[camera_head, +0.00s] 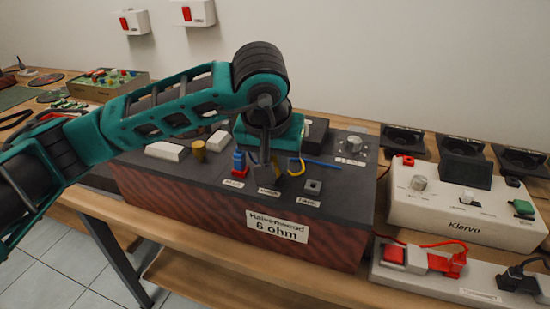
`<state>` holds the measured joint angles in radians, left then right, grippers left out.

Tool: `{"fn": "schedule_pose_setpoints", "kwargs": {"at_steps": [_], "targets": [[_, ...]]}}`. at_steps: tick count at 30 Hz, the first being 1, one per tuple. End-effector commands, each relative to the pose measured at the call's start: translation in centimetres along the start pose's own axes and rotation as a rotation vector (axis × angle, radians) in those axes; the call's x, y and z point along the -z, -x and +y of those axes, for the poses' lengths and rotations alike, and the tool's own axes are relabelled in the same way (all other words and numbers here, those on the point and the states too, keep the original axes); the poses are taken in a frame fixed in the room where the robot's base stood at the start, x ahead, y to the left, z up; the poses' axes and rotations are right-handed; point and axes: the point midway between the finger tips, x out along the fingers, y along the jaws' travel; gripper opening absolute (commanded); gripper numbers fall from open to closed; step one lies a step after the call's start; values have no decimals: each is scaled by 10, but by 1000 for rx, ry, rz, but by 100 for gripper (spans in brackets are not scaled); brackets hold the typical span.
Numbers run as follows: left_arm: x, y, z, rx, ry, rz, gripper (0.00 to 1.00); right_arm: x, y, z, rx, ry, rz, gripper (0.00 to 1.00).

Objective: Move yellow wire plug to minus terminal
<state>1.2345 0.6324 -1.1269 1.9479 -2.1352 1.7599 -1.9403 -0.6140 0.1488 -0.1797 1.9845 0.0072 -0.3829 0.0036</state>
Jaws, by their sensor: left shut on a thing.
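My left gripper (264,178) comes down from above onto the dark top of the amplifier box (370,190). It is shut on the yellow wire plug, which is mostly hidden by the fingers. The yellow wire (299,164) loops out on the right side of the gripper. The fingertips are just above the middle of three labelled spots along the front edge. The label lettering is too small to read surely, so I cannot tell which is minus. Left of the fingers stands a blue and red plug (239,164). Right of them is a grey square terminal (313,187).
A blue wire (322,164) lies behind the terminals. A knob (356,141), a brass cylinder (199,150) and white blocks (166,151) are on the box. A white Klervo unit (470,207) and a power strip (440,278) stand to the right.

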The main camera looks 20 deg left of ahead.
Motion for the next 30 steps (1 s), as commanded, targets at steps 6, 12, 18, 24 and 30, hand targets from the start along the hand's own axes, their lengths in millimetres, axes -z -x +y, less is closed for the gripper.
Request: {"fn": "schedule_pose_setpoints", "kwargs": {"at_steps": [6, 12, 18, 24, 30], "targets": [[0, 0, 0, 0, 0, 1, 0, -1, -1, 0, 0, -1, 0, 43], [0, -1, 0, 0, 0, 0, 0, -3, -2, -1, 1, -2, -1, 43], [0, -1, 0, 0, 0, 0, 0, -4, -3, -1, 1, -3, -1, 43], [-1, -2, 0, 0, 0, 0, 0, -6, -4, -1, 1, -3, -2, 43], [0, -1, 0, 0, 0, 0, 0, -6, -4, -1, 1, -3, -2, 43]]}}
